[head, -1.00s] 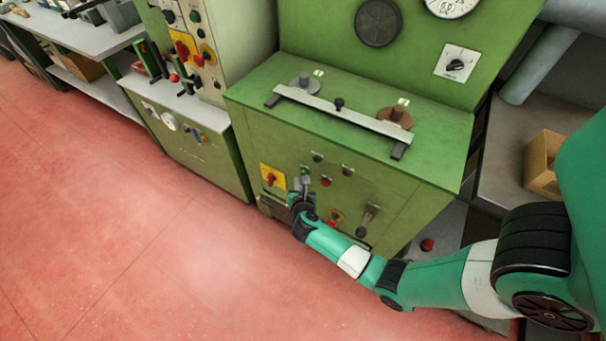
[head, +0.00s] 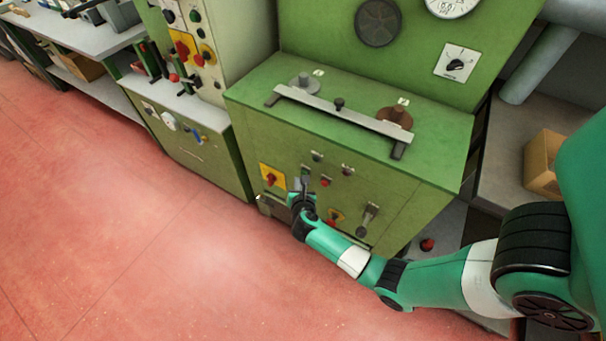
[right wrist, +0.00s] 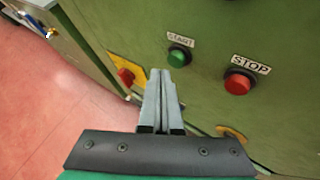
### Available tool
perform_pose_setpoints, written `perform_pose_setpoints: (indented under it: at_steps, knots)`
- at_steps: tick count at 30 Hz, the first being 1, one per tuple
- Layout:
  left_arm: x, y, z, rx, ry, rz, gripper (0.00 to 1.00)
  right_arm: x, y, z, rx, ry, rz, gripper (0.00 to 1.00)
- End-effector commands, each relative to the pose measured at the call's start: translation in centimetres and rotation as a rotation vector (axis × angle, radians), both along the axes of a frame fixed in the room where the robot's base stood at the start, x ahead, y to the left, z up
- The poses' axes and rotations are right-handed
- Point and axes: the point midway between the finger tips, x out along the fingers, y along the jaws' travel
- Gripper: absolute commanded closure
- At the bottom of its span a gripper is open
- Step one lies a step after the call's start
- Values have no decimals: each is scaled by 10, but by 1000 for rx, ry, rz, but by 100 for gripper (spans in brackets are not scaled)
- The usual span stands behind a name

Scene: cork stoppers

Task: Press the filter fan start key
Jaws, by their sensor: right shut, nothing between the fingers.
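A green round key (right wrist: 178,56) under a "START" label (right wrist: 181,40) sits on the green panel in the right wrist view. A red key (right wrist: 238,82) labelled "STOP" is to its right. No label naming the filter fan can be read. My right gripper (right wrist: 160,74) is shut and empty, its fingertips just below and slightly left of the START key in the picture. A gap to the panel cannot be judged. In the head view the right gripper (head: 304,178) is in front of the cabinet, beside a red button (head: 325,183), and covers the panel behind it. My left gripper is not in view.
A red rotary switch on a yellow plate (head: 272,178) is left of the gripper; it also shows in the right wrist view (right wrist: 125,76). The red floor (head: 150,220) is clear.

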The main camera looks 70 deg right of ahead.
Motion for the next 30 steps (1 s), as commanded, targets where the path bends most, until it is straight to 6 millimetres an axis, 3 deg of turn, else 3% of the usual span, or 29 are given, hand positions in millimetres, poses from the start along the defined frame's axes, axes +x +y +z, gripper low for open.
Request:
perform_pose_setpoints:
  at_steps: [30]
  knots:
    - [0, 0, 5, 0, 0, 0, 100, -2, -9, 0, 0, 1, -1, 100]
